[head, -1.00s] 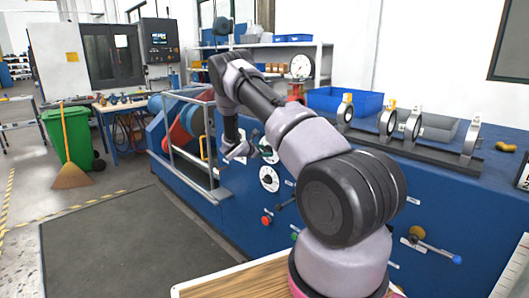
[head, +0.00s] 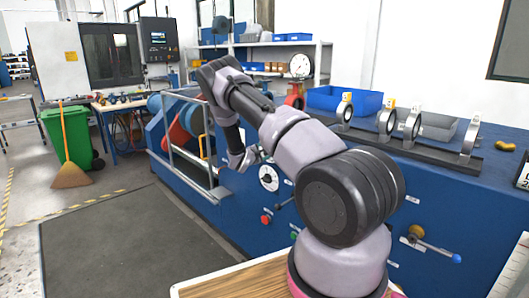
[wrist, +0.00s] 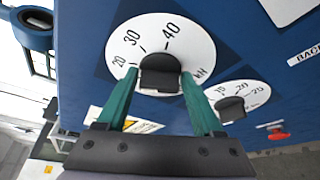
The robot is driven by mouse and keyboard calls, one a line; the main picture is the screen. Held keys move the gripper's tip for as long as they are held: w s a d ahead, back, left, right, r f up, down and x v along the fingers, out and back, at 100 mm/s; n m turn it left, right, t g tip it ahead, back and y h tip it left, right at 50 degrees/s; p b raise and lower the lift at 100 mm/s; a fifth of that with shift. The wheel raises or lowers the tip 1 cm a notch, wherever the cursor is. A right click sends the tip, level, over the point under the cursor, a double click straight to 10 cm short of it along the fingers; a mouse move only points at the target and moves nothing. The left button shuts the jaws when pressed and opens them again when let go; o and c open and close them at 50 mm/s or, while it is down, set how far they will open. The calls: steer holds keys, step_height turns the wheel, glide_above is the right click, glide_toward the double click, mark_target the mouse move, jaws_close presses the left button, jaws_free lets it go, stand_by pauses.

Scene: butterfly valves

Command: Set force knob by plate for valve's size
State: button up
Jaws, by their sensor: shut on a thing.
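In the wrist view, a black knob (wrist: 160,64) sits on a round white dial (wrist: 190,38) marked 20, 30, 40 and kN. My gripper (wrist: 160,80) has its green fingers on either side of this knob and is shut on it. I cannot make out a pointer mark on the knob. In the head view my gripper (head: 249,158) is at the blue machine front and hides this dial. Several ring-shaped valves (head: 387,121) stand in a row on top of the machine. I cannot read a size on them.
A second dial (wrist: 232,105) with a black knob is close to my right finger; it also shows in the head view (head: 268,178). Red (head: 266,219) and green (head: 294,236) buttons are below. A metal railing (head: 190,150) stands left of my gripper. A blue-tipped lever (head: 435,246) sticks out at right.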

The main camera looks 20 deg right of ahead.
steer(key=shift+s+f+m+t, duration=0.1)
steer(key=shift+m+t, duration=0.2)
steer(key=shift+m, duration=0.2)
steer(key=o, duration=1.2)
steer(key=shift+o, duration=0.2)
steer(key=v, duration=1)
steer(key=shift+s+a, duration=0.2)
steer(key=shift+a, duration=0.1)
